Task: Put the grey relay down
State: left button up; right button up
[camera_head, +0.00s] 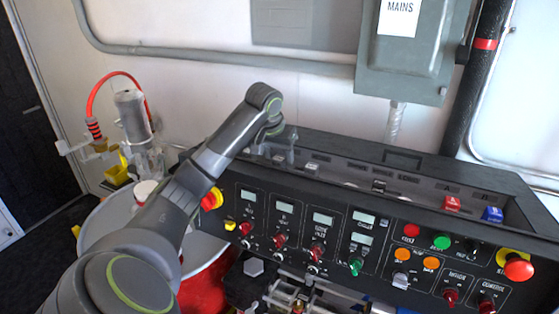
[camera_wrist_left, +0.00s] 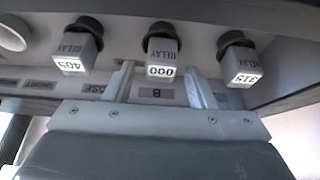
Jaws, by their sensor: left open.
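In the left wrist view three grey relays with white number labels sit in dark round sockets in a row: the middle relay (camera_wrist_left: 162,50), the left one (camera_wrist_left: 77,50) and the right one (camera_wrist_left: 240,58). The middle label reads 000. My left gripper (camera_wrist_left: 161,68) is open, one finger on each side of the lower end of the middle relay. I see no clear contact. In the head view my left gripper (camera_head: 277,148) is over the back left of the black console (camera_head: 480,229), small and partly hidden by the wrist.
The console front carries several knobs, displays and buttons, with a red emergency button (camera_head: 518,268) at right. A grey mains box (camera_head: 409,50) hangs on the wall behind. A metal cylinder (camera_head: 132,115) with a red hose stands at left.

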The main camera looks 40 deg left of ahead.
aim_at(279, 158)
pick_arm(q)
jog(key=b+v, duration=0.1)
jog(key=v, duration=0.2)
jog(key=shift+s+r+b, duration=0.2)
jog(key=shift+r+b, duration=0.15)
jog(key=shift+b, duration=0.05)
jog(key=p+v, duration=0.3)
jog(key=v, duration=0.3)
jog(key=shift+r, duration=0.2)
pick_arm(e)
jog(key=shift+s+a+r, duration=0.1)
jog(key=shift+a+r, duration=0.05)
jog(key=shift+a, duration=0.2)
jog(key=shift+d, duration=0.25)
